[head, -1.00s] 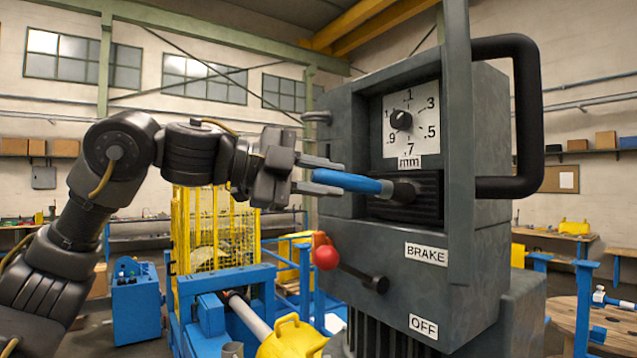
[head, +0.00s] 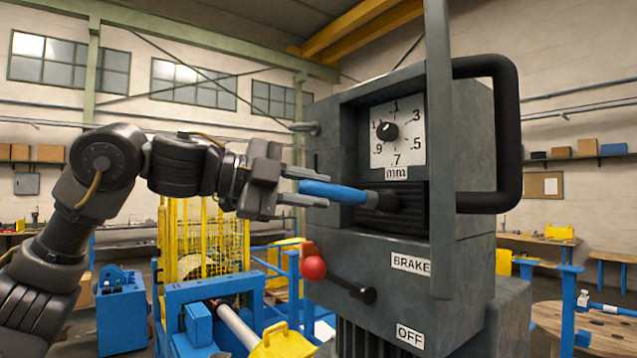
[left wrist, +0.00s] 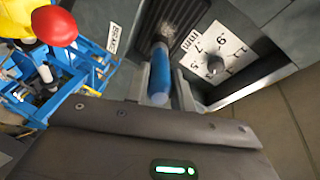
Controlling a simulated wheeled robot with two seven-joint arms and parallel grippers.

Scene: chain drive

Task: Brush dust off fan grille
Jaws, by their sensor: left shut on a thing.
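My left gripper (head: 302,192) comes in from the left and is shut on the blue handle of a brush (head: 335,191). The brush points right, and its dark head lies at the black slatted fan grille (head: 408,212) in the machine's recess. Whether the bristles touch the slats cannot be told. In the left wrist view the blue brush (left wrist: 161,78) stands between the two fingers, with its head against the grille (left wrist: 172,22). Any dust is too small to make out in the head view; pale specks show near the grille in the left wrist view. My right gripper is not in view.
The grey machine has a dial (head: 398,132) above the grille. A thick black handle (head: 507,135) projects at the right, beside an upright grey post (head: 439,150). A red-knobbed brake lever (head: 314,268) sticks out below the brush.

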